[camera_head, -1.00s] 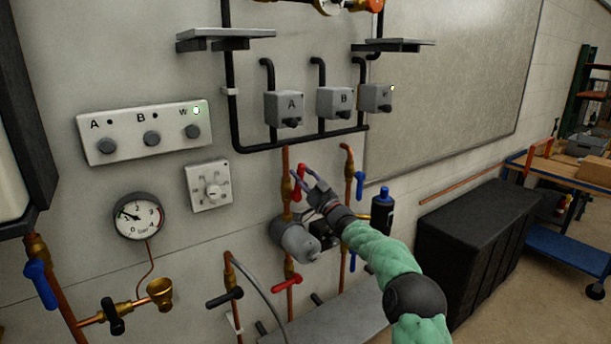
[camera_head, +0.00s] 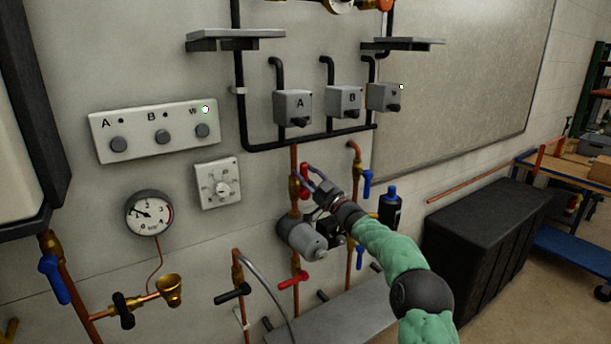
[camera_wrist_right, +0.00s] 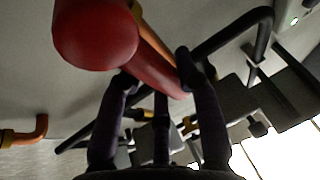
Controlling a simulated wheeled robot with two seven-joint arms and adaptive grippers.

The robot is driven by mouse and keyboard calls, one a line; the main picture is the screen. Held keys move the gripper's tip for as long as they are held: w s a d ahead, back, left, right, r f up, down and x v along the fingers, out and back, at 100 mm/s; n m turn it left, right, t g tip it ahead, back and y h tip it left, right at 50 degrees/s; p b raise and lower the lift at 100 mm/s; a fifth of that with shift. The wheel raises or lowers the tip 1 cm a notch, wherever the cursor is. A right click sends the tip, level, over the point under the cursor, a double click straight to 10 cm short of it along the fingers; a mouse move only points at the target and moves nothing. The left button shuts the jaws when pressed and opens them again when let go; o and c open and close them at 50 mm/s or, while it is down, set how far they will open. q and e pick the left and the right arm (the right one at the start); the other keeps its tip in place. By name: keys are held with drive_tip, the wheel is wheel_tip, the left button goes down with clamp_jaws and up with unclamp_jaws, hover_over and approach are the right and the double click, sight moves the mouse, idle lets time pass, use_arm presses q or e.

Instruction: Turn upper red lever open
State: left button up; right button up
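The upper red lever (camera_head: 304,173) stands about upright on the copper pipe under the black pipework in the head view. My right gripper (camera_head: 301,170) reaches it from the lower right, with its fingertips at the lever. In the right wrist view, the red lever (camera_wrist_right: 95,35) is large and close, its rounded end towards the camera. My right gripper's dark fingers (camera_wrist_right: 156,72) are spread on either side of the lever's far part. I cannot tell whether they touch it. My left gripper is not in view.
A grey pump (camera_head: 302,238) sits just below the gripper, with a lower red lever (camera_head: 292,281) under it. A blue lever (camera_head: 367,183) is on the pipe to the right. A dark bottle (camera_head: 390,208) and black box (camera_head: 485,225) stand further right.

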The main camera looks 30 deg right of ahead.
drive_tip(key=o, duration=0.4)
drive_tip(key=shift+a, duration=0.1)
drive_tip(key=v, duration=1.2)
drive_tip(key=shift+f, duration=0.1)
